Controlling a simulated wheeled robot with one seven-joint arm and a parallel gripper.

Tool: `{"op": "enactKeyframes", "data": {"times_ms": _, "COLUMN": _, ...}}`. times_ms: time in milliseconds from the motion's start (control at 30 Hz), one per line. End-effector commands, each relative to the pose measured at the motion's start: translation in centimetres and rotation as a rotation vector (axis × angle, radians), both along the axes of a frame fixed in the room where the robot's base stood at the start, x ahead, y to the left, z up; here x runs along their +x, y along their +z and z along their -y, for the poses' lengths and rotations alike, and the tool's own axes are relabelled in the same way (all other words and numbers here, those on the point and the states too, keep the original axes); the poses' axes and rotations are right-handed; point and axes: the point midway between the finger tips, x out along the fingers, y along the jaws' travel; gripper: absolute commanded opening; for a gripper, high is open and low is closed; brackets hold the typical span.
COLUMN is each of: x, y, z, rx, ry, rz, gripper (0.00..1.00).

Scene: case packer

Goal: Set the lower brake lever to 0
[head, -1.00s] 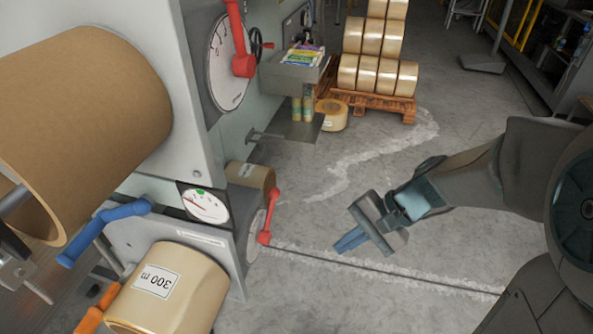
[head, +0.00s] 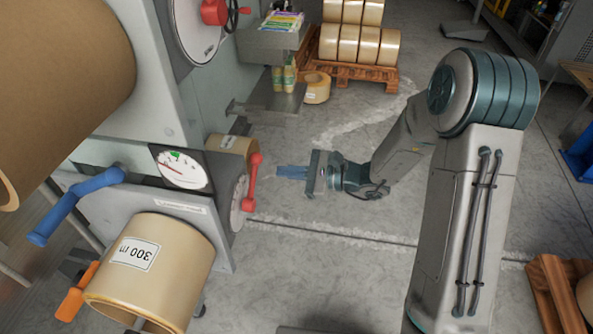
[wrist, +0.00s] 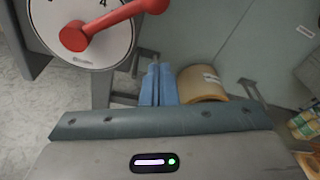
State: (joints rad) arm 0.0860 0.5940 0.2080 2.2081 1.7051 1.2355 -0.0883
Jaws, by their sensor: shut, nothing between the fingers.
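The lower brake lever (head: 253,180) is red and stands on a round white dial (head: 238,203) on the side of the lower machine unit. In the head view its knob end points up. In the wrist view the red lever (wrist: 108,22) runs from its hub on the dial (wrist: 88,52) up to the right. My gripper (head: 280,172) is shut and empty, to the right of the lever and apart from it. Its blue fingers (wrist: 158,84) show together in the wrist view, below and right of the lever. The lever's exact dial reading cannot be made out.
An upper red lever (head: 213,12) sits on a larger dial. A tape roll (head: 232,148) lies behind the lower lever, and a metal shelf (head: 270,98) juts out beyond. A 300 m roll (head: 180,265) and blue handle (head: 75,203) are at left.

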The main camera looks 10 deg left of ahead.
Motion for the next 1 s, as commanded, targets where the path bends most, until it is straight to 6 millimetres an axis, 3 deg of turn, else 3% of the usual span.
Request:
{"op": "enactKeyframes", "data": {"times_ms": 100, "x": 0.3, "y": -0.4, "z": -2.8, "rx": 0.001, "ry": 0.006, "rz": -0.001, "gripper": 0.0}}
{"op": "enactKeyframes", "data": {"times_ms": 267, "x": 0.6, "y": -0.5, "z": -5.6, "rx": -0.001, "ry": 0.003, "rz": 0.001, "gripper": 0.0}}
{"op": "enactKeyframes", "data": {"times_ms": 500, "x": -0.6, "y": 2.4, "z": -4.9, "rx": -0.003, "ry": 0.0, "rz": 0.002, "gripper": 0.0}}
{"op": "enactKeyframes", "data": {"times_ms": 1000, "x": -0.9, "y": 2.7, "z": -4.8, "rx": -0.002, "ry": 0.001, "rz": 0.003, "gripper": 0.0}}
